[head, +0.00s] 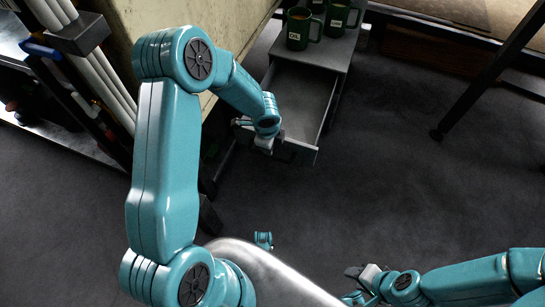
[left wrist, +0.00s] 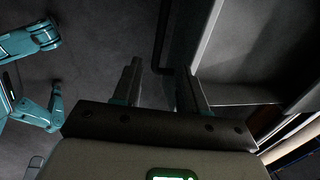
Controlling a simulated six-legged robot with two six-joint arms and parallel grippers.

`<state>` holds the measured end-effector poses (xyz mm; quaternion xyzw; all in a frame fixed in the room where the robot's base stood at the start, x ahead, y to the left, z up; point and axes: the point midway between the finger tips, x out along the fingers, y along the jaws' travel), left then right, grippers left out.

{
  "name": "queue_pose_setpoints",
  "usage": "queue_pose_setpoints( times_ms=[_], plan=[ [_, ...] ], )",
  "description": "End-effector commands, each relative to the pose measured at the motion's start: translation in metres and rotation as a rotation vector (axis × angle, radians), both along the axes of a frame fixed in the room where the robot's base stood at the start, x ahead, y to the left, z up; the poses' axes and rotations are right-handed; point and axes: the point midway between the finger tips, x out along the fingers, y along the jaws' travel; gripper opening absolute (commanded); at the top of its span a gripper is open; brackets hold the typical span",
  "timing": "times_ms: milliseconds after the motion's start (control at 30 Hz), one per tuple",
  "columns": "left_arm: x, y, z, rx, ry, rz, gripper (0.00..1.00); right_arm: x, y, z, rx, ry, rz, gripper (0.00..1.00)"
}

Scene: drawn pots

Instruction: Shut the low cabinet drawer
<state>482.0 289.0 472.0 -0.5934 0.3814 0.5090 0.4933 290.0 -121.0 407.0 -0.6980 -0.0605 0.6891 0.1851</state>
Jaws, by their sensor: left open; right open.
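The low cabinet's grey drawer (head: 303,92) stands pulled out and looks empty, its front panel (head: 298,152) facing me in the head view. In the left wrist view the drawer's inside (left wrist: 245,55) fills the upper right. My left gripper (head: 268,143) is at the left part of the drawer front. Its fingers (left wrist: 160,90) are open, with a dark bar that looks like the handle (left wrist: 162,45) showing between them. I cannot tell whether they touch it. My right gripper (head: 358,273) is open and empty, low in the head view, away from the drawer.
Green mugs (head: 298,30) stand on the grey cabinet top (head: 325,52) above the drawer. A shelf with tubes and tools (head: 85,65) is at the left. A dark table leg (head: 490,75) stands at the right. The dark floor (head: 410,175) right of the drawer is clear.

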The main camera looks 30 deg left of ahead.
Motion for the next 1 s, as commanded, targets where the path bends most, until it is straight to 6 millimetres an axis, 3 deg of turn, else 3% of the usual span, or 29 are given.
queue_pose_setpoints(
  times_ms=[33, 100, 400, 833, 867, 967, 1000],
  plan=[
    [0.001, 0.001, -0.02, -0.001, 0.004, 0.002, 0.42, 0.0, 0.0, -0.011, 0.0, 0.0, 0.0, 0.43],
    [0.005, 0.003, -0.036, -0.002, 0.003, 0.002, 0.42, 0.0, 0.0, -0.018, 0.0, 0.0, 0.0, 0.43],
    [0.016, 0.007, -0.088, -0.002, 0.001, 0.005, 0.42, 0.002, -0.002, -0.036, -0.002, -0.003, -0.009, 0.43],
    [0.02, 0.006, -0.098, -0.002, -0.001, 0.006, 0.42, 0.003, -0.003, -0.038, -0.002, -0.006, -0.013, 0.43],
    [0.02, 0.005, -0.098, -0.002, -0.001, 0.006, 0.39, 0.003, -0.003, -0.038, -0.002, -0.006, -0.013, 0.43],
    [0.02, 0.005, -0.099, -0.002, 0.0, 0.006, 0.06, 0.003, -0.003, -0.038, -0.002, -0.006, -0.013, 0.43],
    [0.02, 0.005, -0.099, -0.002, 0.0, 0.006, 0.0, 0.003, -0.003, -0.038, -0.002, -0.006, -0.013, 0.43]
  ],
)
